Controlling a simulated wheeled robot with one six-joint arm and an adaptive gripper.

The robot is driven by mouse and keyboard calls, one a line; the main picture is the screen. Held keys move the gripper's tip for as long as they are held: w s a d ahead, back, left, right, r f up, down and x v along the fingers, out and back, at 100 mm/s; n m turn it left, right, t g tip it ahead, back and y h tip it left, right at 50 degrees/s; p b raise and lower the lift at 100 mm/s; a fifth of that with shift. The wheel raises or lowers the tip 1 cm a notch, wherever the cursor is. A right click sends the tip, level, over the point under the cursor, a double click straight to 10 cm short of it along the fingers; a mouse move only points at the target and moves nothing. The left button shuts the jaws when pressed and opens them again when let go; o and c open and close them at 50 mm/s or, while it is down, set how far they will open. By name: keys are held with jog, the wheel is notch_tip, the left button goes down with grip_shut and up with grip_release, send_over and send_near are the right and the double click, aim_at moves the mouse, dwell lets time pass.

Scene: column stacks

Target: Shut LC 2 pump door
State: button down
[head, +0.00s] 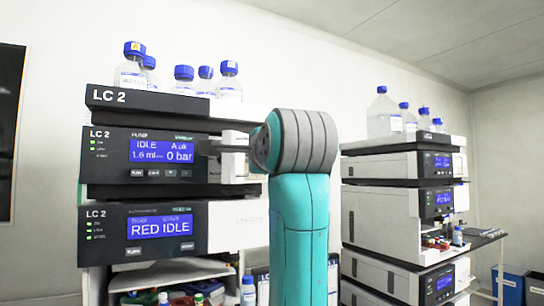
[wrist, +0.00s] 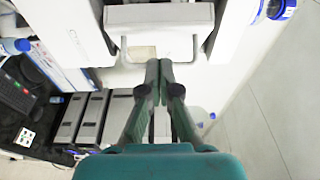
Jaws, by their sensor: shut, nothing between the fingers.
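The LC 2 stack stands at the left of the head view. Its pump module (head: 130,172) has a dark front panel with a blue screen reading IDLE and 0 bar. My gripper (head: 203,147) reaches in from the right, its dark fingers level with that screen, at the panel's right edge. In the wrist view my gripper (wrist: 158,64) is shut and empty, its fingertips close to a pale U-shaped edge (wrist: 128,52). I cannot tell whether they touch it. My arm hides part of the stack's right side. How far the pump door stands open is not clear.
Solvent bottles (head: 184,80) with blue caps stand on top of the stack. The lower module (head: 150,250) reads RED IDLE. A second stack (head: 385,200) stands to the right, with small vials beside it. Bare floor (wrist: 275,110) shows at the right of the wrist view.

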jog(key=w+a+m+g+h, duration=0.1)
jog(key=w+a+m+h, duration=0.4)
jog(key=a+m+h, duration=0.3)
jog(key=a+h, duration=0.1)
jog(key=h, duration=0.3)
jog(key=shift+w+a, duration=0.35)
jog(key=shift+a, duration=0.05)
jog(key=shift+w, duration=0.1)
